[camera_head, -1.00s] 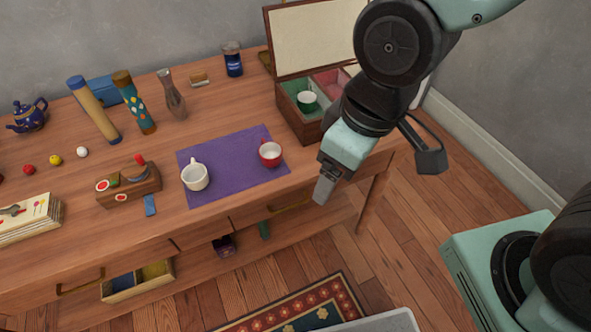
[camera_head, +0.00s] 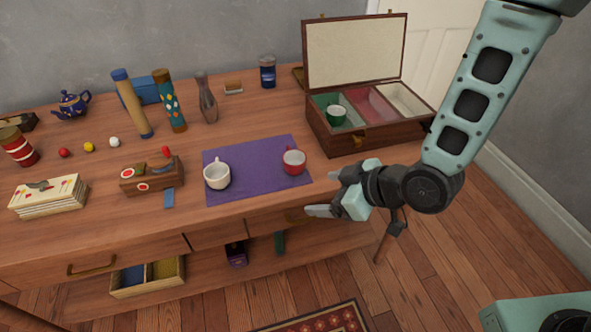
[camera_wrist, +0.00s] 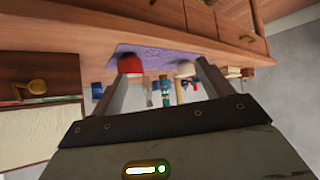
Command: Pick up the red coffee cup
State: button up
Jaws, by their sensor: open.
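The red coffee cup (camera_head: 293,162) stands upright on the right part of a purple mat (camera_head: 258,188) on the wooden table. My gripper (camera_head: 326,193) is open and empty, to the right of the cup and nearer the table's front edge, its fingers pointing left. It is apart from the cup. In the wrist view the picture is upside down; the red cup (camera_wrist: 130,65) shows at the tip of the left finger, and the white cup (camera_wrist: 185,69) shows near the right finger. My gripper (camera_wrist: 164,72) has nothing between its fingers.
A white cup (camera_head: 217,175) stands on the mat's left part. A wooden block holder (camera_head: 150,178) stands left of the mat. Drawers line the table front.

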aim_at(294, 157)
jog(key=d+f+m+t+y+b, duration=0.3)
jog(key=d+f+t+y, duration=0.1)
jog(key=t, duration=0.4)
jog(key=b+x, duration=0.1)
jog(key=b, duration=0.1)
jog(key=b+x, duration=0.4)
jog(key=b, duration=0.1)
jog(key=shift+w+d+f, duration=0.1)
jog(key=shift+w+f, duration=0.05)
jog(key=shift+f, duration=0.25)
jog(key=shift+m, duration=0.3)
jog(key=x, duration=0.6)
jog(key=shift+w+r, duration=0.1)
jog(key=shift+r, duration=0.15)
jog(key=shift+w+d+p+x, duration=0.1)
jog(key=shift+d+p+x, duration=0.1)
jog(key=shift+x, duration=1.4)
jog(key=shift+w+d+p+x, duration=0.1)
jog(key=shift+w+p+x, duration=0.05)
jog(key=shift+x, duration=1.45)
jog(key=shift+f, duration=0.15)
jog(key=c, duration=1.1)
